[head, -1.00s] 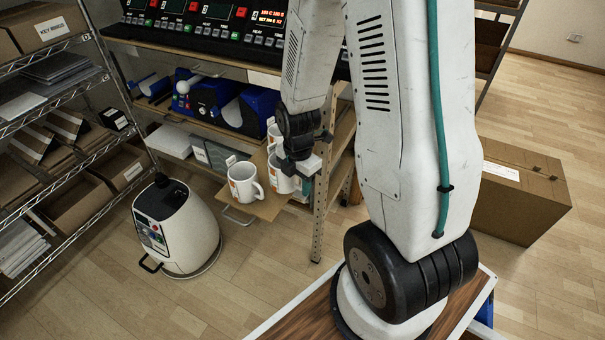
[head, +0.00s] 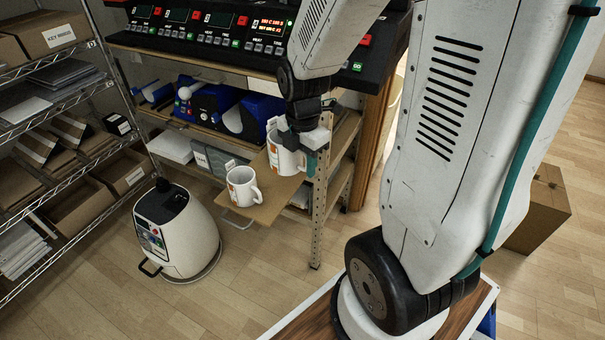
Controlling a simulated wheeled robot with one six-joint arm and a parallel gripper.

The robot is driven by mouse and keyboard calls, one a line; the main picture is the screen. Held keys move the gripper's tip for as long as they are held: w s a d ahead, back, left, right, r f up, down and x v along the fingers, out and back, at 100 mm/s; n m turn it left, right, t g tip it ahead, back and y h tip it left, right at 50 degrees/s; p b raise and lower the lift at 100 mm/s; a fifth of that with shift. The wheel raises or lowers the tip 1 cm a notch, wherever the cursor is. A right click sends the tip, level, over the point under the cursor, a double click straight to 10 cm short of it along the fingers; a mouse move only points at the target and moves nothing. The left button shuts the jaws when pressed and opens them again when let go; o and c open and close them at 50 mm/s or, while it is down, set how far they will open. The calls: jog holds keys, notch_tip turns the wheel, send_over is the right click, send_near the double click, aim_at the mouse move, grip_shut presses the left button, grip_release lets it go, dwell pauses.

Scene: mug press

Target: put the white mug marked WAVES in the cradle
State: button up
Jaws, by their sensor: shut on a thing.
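My gripper (head: 308,140) is shut on a white mug (head: 286,162) with an orange print, held upright just above the pull-out wooden board. Its marking is too small to read, so I cannot tell whether it says WAVES. A second white mug (head: 243,188) with an orange mark stands on the board to the left. Part of another white mug (head: 273,124) shows behind the held one. Blue press units (head: 208,105) stand on the shelf behind, under the control panel; I cannot make out which part is the cradle.
The wooden board (head: 262,214) sticks out from the bench, whose metal leg (head: 319,215) stands close to my gripper. A black control panel (head: 215,25) overhangs the shelf. A white rounded machine (head: 177,235) stands on the floor at left. A wire rack (head: 60,130) holds boxes.

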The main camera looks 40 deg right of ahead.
notch_tip(320, 180, up, 45)
jog(key=a, duration=0.1)
jog(key=shift+s+a, duration=0.25)
jog(key=shift+s, duration=0.05)
dwell(1.0)
jog(key=shift+r, duration=0.1)
